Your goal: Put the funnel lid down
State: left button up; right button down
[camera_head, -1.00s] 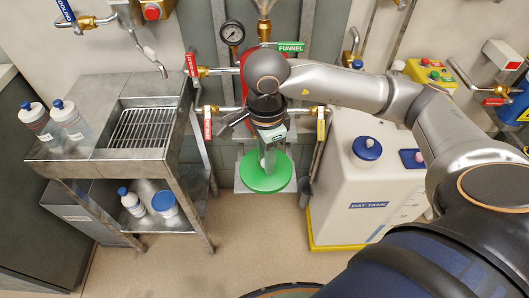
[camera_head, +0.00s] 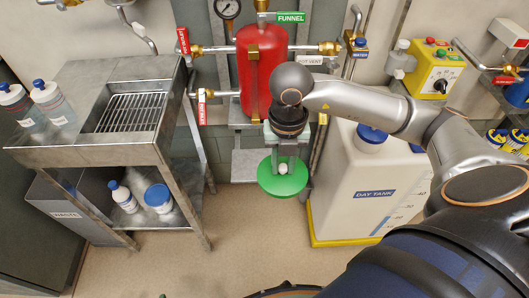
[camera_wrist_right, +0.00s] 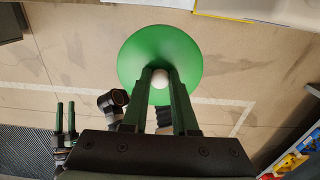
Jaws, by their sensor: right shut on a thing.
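The funnel lid is a green disc (camera_head: 272,186) with a white round knob (camera_head: 283,170). My right gripper (camera_head: 283,163) is shut on the knob and holds the lid in the air, roughly level, in front of the wall frame. In the right wrist view the lid (camera_wrist_right: 185,50) lies beyond the fingertips, with the knob (camera_wrist_right: 160,78) between the two fingers. The red vessel (camera_head: 262,80) behind the gripper has a FUNNEL label (camera_head: 291,17) above it. My left gripper (camera_wrist_right: 65,110) shows small at the left of the right wrist view, its two fingers apart and empty.
A steel bench (camera_head: 90,157) with a grated sink (camera_head: 130,112) stands left, two bottles on its top and containers on its lower shelf. The white day tank (camera_head: 345,200) stands close right of the lid. A small grey ledge (camera_head: 243,165) is behind the lid. Floor in front is clear.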

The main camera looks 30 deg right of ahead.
jog(key=shift+s+d+f+m, duration=0.15)
jog(key=shift+f+m, duration=0.1)
jog(key=shift+m, duration=0.3)
jog(key=shift+w+d+f+m, duration=0.1)
jog(key=shift+f+m, duration=0.15)
jog(key=shift+m, duration=0.3)
jog(key=shift+f+m, duration=0.1)
jog(key=shift+m, duration=0.2)
jog(key=shift+w+d+f+b, duration=0.1)
jog(key=shift+w+f+b, duration=0.1)
jog(key=shift+b, duration=0.1)
jog(key=w+d+f, duration=0.1)
jog(key=w+f, duration=0.2)
jog(key=w, duration=0.1)
jog(key=w+d+f+b, duration=0.1)
jog(key=w+f, duration=0.2)
jog(key=w, duration=0.1)
jog(key=w+d+f+b, duration=0.1)
jog(key=w+f, duration=0.2)
jog(key=w, duration=0.1)
jog(key=shift+w+d, duration=0.15)
jog(key=shift+w, duration=0.1)
jog(key=shift+w+f+b, duration=0.15)
jog(key=shift+f+b, duration=0.05)
jog(key=shift+f, duration=0.7)
jog(key=shift+w+f+b, duration=0.1)
jog(key=shift+f+b, duration=0.05)
jog(key=shift+f, duration=0.75)
